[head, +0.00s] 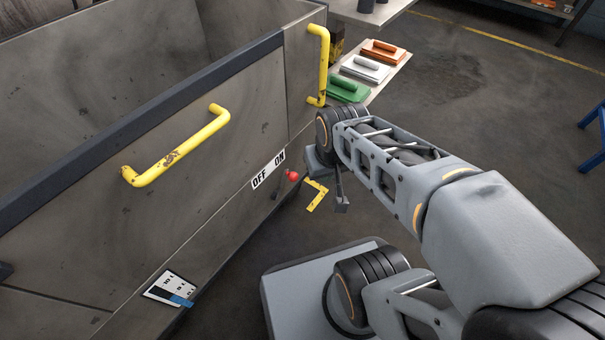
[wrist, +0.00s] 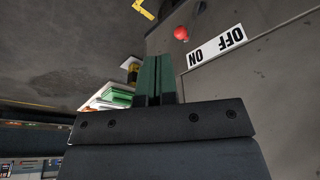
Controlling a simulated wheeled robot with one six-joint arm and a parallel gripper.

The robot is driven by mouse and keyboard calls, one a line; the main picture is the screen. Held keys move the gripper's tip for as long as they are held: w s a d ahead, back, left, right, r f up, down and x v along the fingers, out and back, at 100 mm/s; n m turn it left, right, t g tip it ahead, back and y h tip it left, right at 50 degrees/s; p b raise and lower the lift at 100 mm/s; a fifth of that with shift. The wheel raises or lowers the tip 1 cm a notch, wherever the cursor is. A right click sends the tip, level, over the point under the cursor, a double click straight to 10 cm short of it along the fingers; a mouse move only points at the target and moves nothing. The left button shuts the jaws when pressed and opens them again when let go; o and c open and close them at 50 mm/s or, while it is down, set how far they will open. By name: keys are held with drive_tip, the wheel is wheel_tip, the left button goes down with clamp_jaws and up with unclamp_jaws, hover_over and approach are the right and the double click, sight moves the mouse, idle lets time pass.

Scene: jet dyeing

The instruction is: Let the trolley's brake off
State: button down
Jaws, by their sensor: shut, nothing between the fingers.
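The trolley (head: 215,125) is a large grey, scuffed metal bin filling the left of the head view. Its brake lever ends in a red knob (head: 292,176), low on the side by a white OFF/ON label (head: 268,169). The knob sits by the ON end. In the wrist view the knob (wrist: 181,34) and the upside-down label (wrist: 215,45) show at upper right. My gripper (head: 342,207) is to the right of the knob, apart from it. Its fingers (wrist: 157,80) are shut and empty in the wrist view. The lever's shaft is mostly hidden.
Yellow handles (head: 178,150) (head: 322,65) stick out from the trolley. A yellow floor mark (head: 317,195) lies below the knob. A table with orange, white and green handled blocks (head: 348,89) stands behind. Blue legs (head: 597,140) are at far right; open floor lies between.

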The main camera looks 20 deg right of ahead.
drive_tip(key=w+d+f+m+g+y+p, duration=0.1)
drive_tip(key=w+d+f+m+g+y, duration=0.15)
drive_tip(key=w+f+y, duration=0.4)
drive_tip(key=w+d+f+m+g+y+p, duration=0.1)
drive_tip(key=w+d+f+g+y, duration=0.15)
drive_tip(key=w+f+y, duration=0.35)
drive_tip(key=w+d+f+m+t+y, duration=0.1)
drive_tip(key=d+f+m+t+y, duration=0.1)
drive_tip(key=f, duration=0.5)
drive_tip(key=w+d+f+m+t+y+p, duration=0.1)
drive_tip(key=d+f+m+t+y, duration=0.1)
drive_tip(key=d+f+t+y, duration=0.2)
wheel_tip(320, 180, down, 3)
drive_tip(key=d+t, duration=0.2)
drive_tip(key=t, duration=0.1)
drive_tip(key=shift+d+y, duration=0.15)
drive_tip(key=shift+y, duration=0.2)
